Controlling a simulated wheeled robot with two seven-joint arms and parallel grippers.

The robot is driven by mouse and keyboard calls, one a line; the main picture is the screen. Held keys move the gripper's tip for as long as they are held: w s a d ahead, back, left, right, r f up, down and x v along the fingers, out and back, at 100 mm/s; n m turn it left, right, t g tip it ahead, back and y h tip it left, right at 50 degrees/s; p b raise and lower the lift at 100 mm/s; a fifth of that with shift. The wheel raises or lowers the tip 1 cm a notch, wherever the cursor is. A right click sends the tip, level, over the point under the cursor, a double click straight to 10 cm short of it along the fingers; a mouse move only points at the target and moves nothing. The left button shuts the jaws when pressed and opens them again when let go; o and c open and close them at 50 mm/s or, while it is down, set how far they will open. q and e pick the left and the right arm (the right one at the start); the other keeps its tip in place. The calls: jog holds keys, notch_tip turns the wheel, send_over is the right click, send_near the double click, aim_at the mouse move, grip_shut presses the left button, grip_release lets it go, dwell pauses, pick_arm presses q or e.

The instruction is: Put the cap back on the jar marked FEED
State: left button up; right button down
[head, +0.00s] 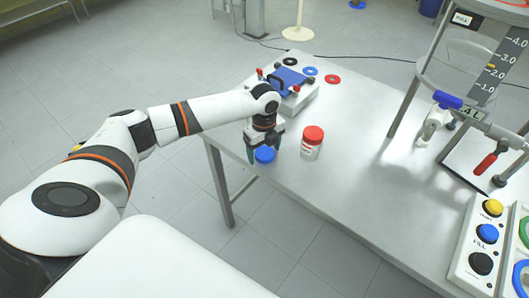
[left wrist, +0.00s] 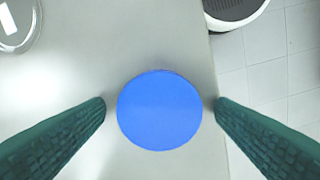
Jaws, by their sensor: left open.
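A round blue cap (head: 264,156) lies near the table's left edge; in the left wrist view the blue cap (left wrist: 160,110) is centred between the green fingers. My left gripper (head: 263,146) points down over it, open, with a finger on each side and gaps showing at both sides. A clear jar (head: 311,151) with a red top (head: 314,134) stands upright to the right of the cap. Its pale label is too small to read. Clear round glass (left wrist: 20,22) with a white patch is cut off at the left wrist view's upper left. My right gripper is not in view.
Behind stands a white unit with a blue top (head: 287,78) and red clamps. Black, blue and red rings (head: 332,79) lie nearby. A stand with a scale (head: 498,70) and a button panel (head: 474,250) are at right. The table's middle is clear.

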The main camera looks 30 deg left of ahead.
aim_at(265, 152)
pick_arm(q)
jog(key=c, duration=1.1)
jog(key=shift+o, duration=0.2)
notch_tip(265, 152, up, 10)
jog(key=b, duration=0.1)
